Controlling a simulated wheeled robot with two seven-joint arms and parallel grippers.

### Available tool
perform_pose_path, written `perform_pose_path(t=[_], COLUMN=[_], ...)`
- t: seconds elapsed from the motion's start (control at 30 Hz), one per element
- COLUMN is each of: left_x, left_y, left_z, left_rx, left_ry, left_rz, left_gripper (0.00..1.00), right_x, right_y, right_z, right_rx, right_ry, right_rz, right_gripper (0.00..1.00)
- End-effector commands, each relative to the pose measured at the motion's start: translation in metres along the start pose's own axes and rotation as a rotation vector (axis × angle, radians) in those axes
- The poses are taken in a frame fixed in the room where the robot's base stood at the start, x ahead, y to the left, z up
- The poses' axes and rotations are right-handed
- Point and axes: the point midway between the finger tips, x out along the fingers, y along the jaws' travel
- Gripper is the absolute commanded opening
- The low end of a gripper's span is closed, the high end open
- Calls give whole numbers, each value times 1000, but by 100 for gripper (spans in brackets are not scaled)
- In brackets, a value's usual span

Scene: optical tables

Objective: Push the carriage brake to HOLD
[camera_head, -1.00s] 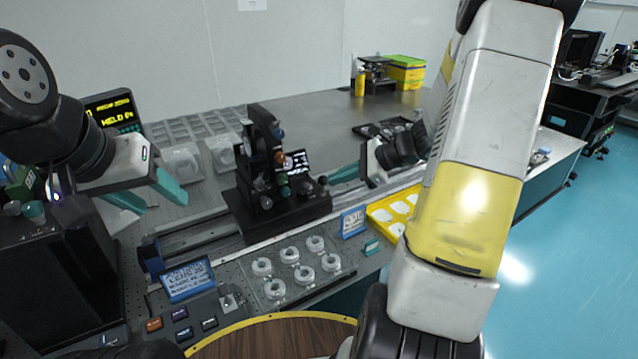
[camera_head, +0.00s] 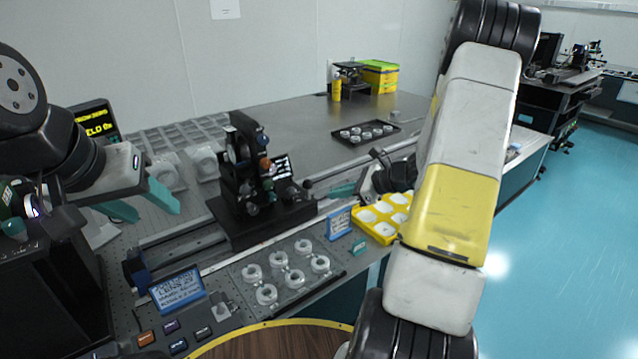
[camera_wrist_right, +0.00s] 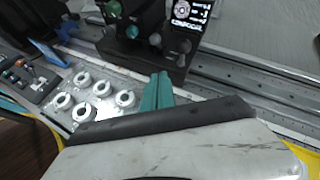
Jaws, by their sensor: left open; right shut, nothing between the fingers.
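The black carriage (camera_head: 262,218) sits on a long metal rail (camera_head: 180,243) and bears an upright mount with several knobs and a small display (camera_head: 278,167). In the right wrist view the carriage (camera_wrist_right: 140,52) is just beyond my fingers, with a dark knob (camera_wrist_right: 184,46) and a teal knob (camera_wrist_right: 131,31) on it. I cannot tell which part is the brake or how it is set. My left gripper (camera_head: 146,207) is open and empty, left of the carriage.
A clear plate with several ring-shaped parts (camera_head: 286,272) lies in front of the rail. Blue label stands (camera_head: 178,287) flank it. A yellow tray (camera_head: 386,217) lies near my right arm. A black tray (camera_head: 368,132) stands behind on bare table.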

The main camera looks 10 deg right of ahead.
Motion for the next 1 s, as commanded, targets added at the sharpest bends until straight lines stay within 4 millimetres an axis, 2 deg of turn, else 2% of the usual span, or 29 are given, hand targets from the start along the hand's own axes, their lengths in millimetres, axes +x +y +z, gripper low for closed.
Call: perform_pose_path(t=[0.1,0.33,0.4,0.63,1.0], left_x=[0,0,0,0,0], left_y=[0,0,0,0,0], left_z=[0,0,0,0,0], left_rx=[0,0,0,0,0], left_ry=[0,0,0,0,0], left_rz=[0,0,0,0,0], left_gripper=[52,52,52,52,52], right_x=[28,76,84,100,102], right_y=[1,2,1,0,0], right_z=[1,0,11,27,29], right_rx=[0,1,-3,-2,0], right_ry=[-2,-1,-2,-1,-1], right_rz=[5,5,2,1,0], right_gripper=[0,0,0,0,0])
